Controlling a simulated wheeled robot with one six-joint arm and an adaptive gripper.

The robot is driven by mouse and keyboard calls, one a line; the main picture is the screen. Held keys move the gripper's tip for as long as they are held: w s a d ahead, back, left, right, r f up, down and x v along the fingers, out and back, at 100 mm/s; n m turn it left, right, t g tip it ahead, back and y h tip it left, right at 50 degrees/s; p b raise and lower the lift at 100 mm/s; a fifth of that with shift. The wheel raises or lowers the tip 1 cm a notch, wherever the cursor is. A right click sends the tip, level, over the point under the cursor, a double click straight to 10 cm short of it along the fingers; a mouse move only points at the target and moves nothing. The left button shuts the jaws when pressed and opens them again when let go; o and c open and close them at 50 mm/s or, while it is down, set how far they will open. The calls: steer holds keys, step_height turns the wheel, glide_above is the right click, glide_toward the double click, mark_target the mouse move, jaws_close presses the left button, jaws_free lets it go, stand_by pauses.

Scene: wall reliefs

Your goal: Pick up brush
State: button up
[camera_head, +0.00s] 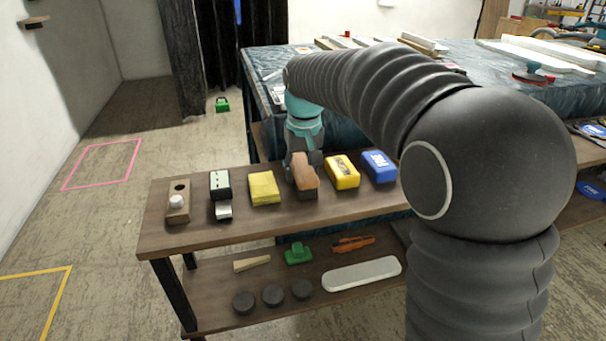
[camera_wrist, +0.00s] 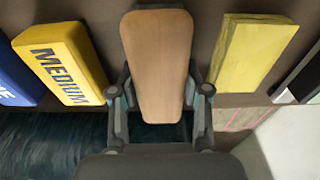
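The brush (camera_head: 306,174) has a tan wooden back over a dark lower part. It rests on the upper wooden shelf, between a yellow pad and a yellow block. My gripper (camera_head: 302,158) reaches down at its far end. In the wrist view, the brush's wooden back (camera_wrist: 158,55) stands upright in the picture between the two fingers of my gripper (camera_wrist: 160,88). One finger is on each side, close to the brush's edges, and a slim gap seems to show. The fingertips' lower ends and any contact are hidden.
The yellow MEDIUM block (camera_head: 342,172) and a blue block (camera_head: 379,167) are right of the brush. The yellow pad (camera_head: 264,188), a black-and-white item (camera_head: 220,186) and a wooden block with a white knob (camera_head: 178,203) are left. The lower shelf (camera_head: 225,308) holds several items.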

steer(key=c, duration=0.5)
steer(key=shift+c, duration=0.2)
